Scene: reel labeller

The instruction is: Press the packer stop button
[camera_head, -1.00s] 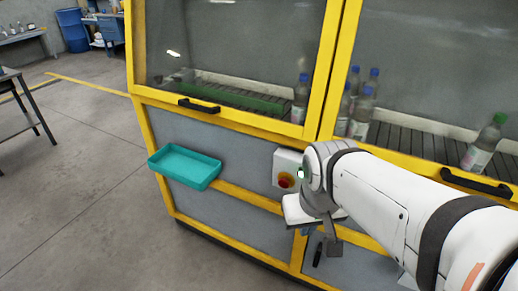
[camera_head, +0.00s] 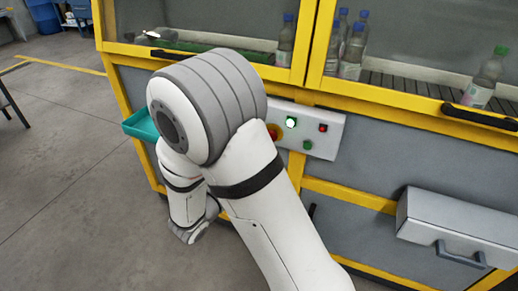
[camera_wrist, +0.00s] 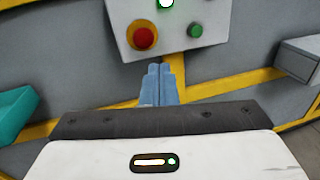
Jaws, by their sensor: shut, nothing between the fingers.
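A pale control panel (camera_head: 333,146) is on the machine front. It carries a large red button on a yellow ring (camera_head: 273,132), partly hidden by my arm, a lit green-white button (camera_head: 291,122), a green button (camera_head: 308,145) and a small red button (camera_head: 323,128). No label is readable. The wrist view shows the large red button (camera_wrist: 143,38), the green button (camera_wrist: 195,30) and part of the lit one (camera_wrist: 166,3). My gripper (camera_wrist: 160,70) is shut and empty, its tips just below the panel's lower edge in that view; contact cannot be told. My arm hides it in the head view.
A teal tray (camera_head: 140,125) juts out left of the panel; it also shows in the wrist view (camera_wrist: 15,112). A grey box with a handle (camera_head: 455,225) projects at lower right. Bottles (camera_head: 352,50) stand behind the yellow-framed windows. Open floor lies left.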

